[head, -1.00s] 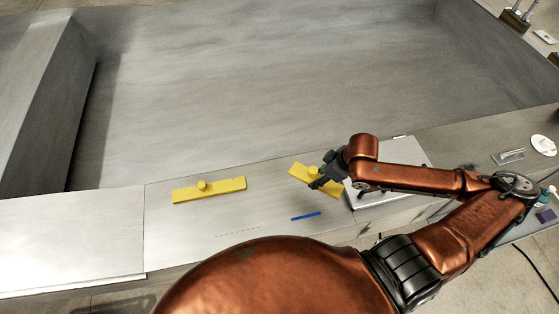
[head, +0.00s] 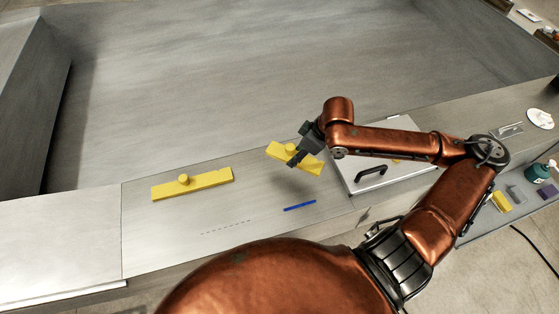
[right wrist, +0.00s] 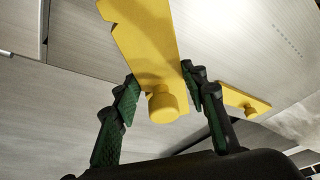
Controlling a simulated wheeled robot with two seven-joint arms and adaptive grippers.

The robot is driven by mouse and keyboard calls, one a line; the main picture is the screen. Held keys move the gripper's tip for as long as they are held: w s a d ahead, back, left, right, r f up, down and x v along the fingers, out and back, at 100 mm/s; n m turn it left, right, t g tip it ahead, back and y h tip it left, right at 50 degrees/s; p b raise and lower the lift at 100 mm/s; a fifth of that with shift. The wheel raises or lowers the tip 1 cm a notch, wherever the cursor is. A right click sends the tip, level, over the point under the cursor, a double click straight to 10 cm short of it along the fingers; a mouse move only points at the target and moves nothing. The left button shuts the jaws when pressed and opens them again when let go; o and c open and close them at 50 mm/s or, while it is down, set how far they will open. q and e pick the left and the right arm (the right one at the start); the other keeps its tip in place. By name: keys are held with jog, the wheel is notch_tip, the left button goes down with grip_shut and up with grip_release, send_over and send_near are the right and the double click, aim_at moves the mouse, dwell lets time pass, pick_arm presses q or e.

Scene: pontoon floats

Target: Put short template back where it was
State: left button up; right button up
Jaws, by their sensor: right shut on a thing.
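The short yellow template (head: 281,151), a flat bar with a round knob, is in my right gripper (head: 299,160), in the head view. The right wrist view shows it large (right wrist: 150,40), its knob between the two green-padded fingers (right wrist: 160,85) and a notch in its left edge. A shadow on the bench below suggests it is held above the surface. The longer yellow template (head: 205,185), also knobbed, lies flat on the bench to the left; a yellow knobbed bar shows beyond the fingers in the wrist view (right wrist: 238,98). My left gripper is not in view.
A blue strip (head: 300,206) and a dashed line (head: 226,228) are on the grey bench top (head: 150,240). A pale panel with a black handle (head: 371,174) lies right of the gripper. A lower shelf at right holds a yellow block (head: 501,202) and a teal bottle (head: 537,173).

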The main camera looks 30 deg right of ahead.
aim_at(276, 162)
jog(key=w, duration=0.1)
jog(key=w+f, duration=0.1)
jog(key=w+a+f, duration=0.1)
jog(key=w, duration=0.1)
jog(key=w+f, duration=0.1)
jog(key=f, duration=0.1)
jog(key=w+a+f, duration=0.1)
jog(key=w, duration=0.1)
jog(key=shift+f+p, duration=0.35)
jog(key=shift+f, duration=0.05)
jog(key=shift+w+f, duration=0.45)
jog(key=shift+f, duration=0.25)
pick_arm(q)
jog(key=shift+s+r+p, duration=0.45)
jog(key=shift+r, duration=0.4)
pick_arm(e)
jog(key=shift+f, duration=1.5)
jog(key=shift+a+f, duration=0.1)
jog(key=shift+f, duration=0.05)
jog(key=o, duration=1.3)
